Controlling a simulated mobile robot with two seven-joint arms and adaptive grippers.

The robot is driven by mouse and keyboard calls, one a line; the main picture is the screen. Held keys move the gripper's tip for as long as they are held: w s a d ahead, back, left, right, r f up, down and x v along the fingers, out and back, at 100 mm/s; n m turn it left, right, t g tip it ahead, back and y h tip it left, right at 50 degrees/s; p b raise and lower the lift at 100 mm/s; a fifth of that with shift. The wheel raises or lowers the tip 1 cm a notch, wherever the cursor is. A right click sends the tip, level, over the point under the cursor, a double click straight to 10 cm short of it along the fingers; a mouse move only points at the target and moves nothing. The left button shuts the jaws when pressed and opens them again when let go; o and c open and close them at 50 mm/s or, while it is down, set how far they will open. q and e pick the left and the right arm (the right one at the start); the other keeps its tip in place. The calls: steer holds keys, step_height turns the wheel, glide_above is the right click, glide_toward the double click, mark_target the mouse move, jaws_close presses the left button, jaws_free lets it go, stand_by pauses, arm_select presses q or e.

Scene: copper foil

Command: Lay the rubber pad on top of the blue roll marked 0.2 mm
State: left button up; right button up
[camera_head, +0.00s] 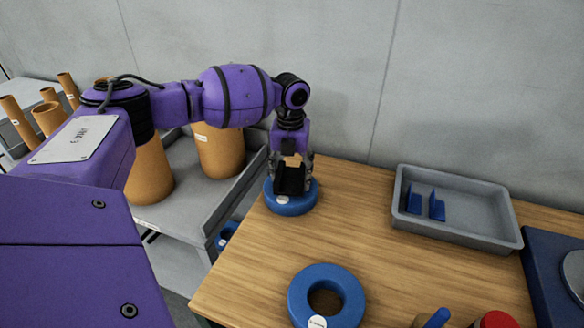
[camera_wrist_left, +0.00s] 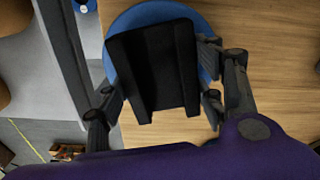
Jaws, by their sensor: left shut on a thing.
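The black rubber pad (camera_head: 288,181) is between the fingers of my left gripper (camera_head: 292,174). The left wrist view shows the pad (camera_wrist_left: 155,70) gripped at its sides by the gripper (camera_wrist_left: 158,96). The pad is over a blue roll (camera_head: 291,205) at the wooden table's back left. That roll also shows around the pad in the left wrist view (camera_wrist_left: 150,12). I cannot tell whether pad and roll touch. A second blue roll (camera_head: 352,296) lies flat at the table's front, with its hole open. Both have white labels, too small to read. My right gripper is out of view.
A grey tray (camera_head: 470,236) with blue pieces (camera_head: 437,205) stands at the back right. A blue device (camera_head: 546,262) is at the right edge. A red-topped item (camera_head: 497,320) is at the front. Brown tubes (camera_head: 220,150) stand on a grey cart left. The table's middle is clear.

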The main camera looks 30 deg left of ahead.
arm_select(q)
steer(key=shift+f, duration=0.25)
steer(key=shift+f, duration=0.35)
stand_by(0.4)
steer(key=o, duration=1.4)
steer(key=shift+c, duration=0.2)
